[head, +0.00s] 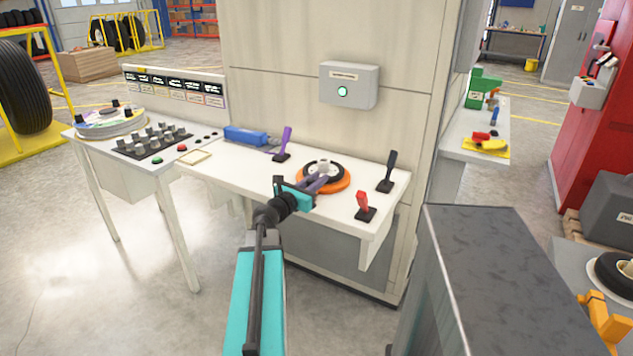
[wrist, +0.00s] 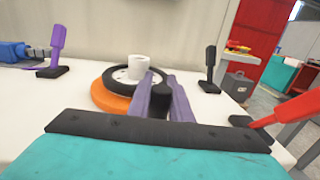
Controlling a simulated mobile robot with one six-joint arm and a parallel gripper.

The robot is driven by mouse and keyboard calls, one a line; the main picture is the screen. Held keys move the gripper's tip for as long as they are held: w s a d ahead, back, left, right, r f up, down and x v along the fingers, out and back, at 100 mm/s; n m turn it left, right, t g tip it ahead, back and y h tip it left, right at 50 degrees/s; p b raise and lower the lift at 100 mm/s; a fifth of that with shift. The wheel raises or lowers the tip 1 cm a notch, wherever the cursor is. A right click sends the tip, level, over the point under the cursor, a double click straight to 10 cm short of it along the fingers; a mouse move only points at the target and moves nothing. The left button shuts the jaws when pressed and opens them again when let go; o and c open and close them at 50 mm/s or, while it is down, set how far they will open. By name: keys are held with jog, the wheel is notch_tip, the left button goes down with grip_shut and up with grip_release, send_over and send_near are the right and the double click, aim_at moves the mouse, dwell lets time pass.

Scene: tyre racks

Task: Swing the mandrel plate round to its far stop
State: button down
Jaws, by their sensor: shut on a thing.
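The mandrel plate is an orange disc (head: 341,184) on the white bench. A small black tyre with a pale hub (head: 322,168) lies on it, and a white post stands at its middle. In the wrist view the orange plate (wrist: 112,100) shows left of my fingers, with the white post (wrist: 138,67) beyond them. My gripper (head: 318,183) is at the near side of the plate. Its two purple fingers (wrist: 161,95) are closed around a dark, rounded piece at the plate's near edge. The fingers hide much of that piece and part of the tyre.
A purple lever (head: 284,143) and blue device (head: 245,135) stand left of the plate. A black lever (head: 388,171) and red lever (head: 364,205) stand close on the right. A wall with a grey box (head: 348,85) rises behind the bench.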

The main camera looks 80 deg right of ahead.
jog(key=shift+d+r, duration=0.15)
jog(key=shift+r, duration=0.05)
dwell(0.4)
jog(key=c, duration=1.6)
grip_release()
jog(key=shift+f, duration=0.1)
